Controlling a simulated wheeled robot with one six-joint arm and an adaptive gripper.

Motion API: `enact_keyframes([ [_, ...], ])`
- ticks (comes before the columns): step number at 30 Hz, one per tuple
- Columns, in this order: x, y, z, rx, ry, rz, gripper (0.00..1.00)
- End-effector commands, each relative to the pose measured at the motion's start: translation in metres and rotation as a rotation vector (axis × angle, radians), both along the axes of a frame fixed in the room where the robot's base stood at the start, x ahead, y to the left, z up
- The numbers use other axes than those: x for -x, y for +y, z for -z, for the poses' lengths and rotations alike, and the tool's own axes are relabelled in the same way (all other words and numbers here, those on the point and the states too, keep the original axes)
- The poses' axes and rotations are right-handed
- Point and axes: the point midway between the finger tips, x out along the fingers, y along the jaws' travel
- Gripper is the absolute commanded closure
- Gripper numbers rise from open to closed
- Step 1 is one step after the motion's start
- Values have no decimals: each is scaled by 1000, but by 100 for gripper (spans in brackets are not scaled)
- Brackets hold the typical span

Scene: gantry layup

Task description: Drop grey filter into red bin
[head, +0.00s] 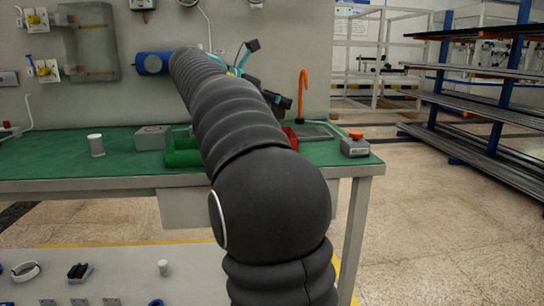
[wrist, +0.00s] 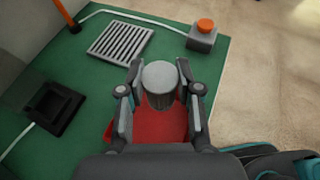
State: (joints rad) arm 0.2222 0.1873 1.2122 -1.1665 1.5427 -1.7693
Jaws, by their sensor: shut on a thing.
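My gripper (wrist: 159,78) is shut on the grey filter (wrist: 160,84), a ribbed cylinder with a pale flat top, in the wrist view. The filter stands roughly upright between the two fingers. The red bin (wrist: 176,124) lies below and behind the filter in the wrist view, partly hidden by the gripper. I cannot tell how high the filter is above it. In the head view only a sliver of the red bin (head: 290,137) shows beside my arm, and the held filter is hidden.
A green bin (head: 182,156), a grey box (head: 152,138) and a pale cylinder (head: 96,146) stand on the green bench left of my arm. A slotted grate (wrist: 120,42) and an orange-button box (wrist: 202,35) lie beyond the red bin. The bench ends at the right.

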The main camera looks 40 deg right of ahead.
Motion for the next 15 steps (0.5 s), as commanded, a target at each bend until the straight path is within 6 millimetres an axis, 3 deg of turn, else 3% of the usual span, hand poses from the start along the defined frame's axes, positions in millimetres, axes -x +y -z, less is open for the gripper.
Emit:
enact_keyframes([
  [8, 0, 0, 1, 0, -1, 0, 95],
  [9, 0, 0, 1, 0, -1, 0, 61],
  [12, 0, 0, 1, 0, -1, 0, 37],
  [15, 0, 0, 1, 0, -1, 0, 37],
])
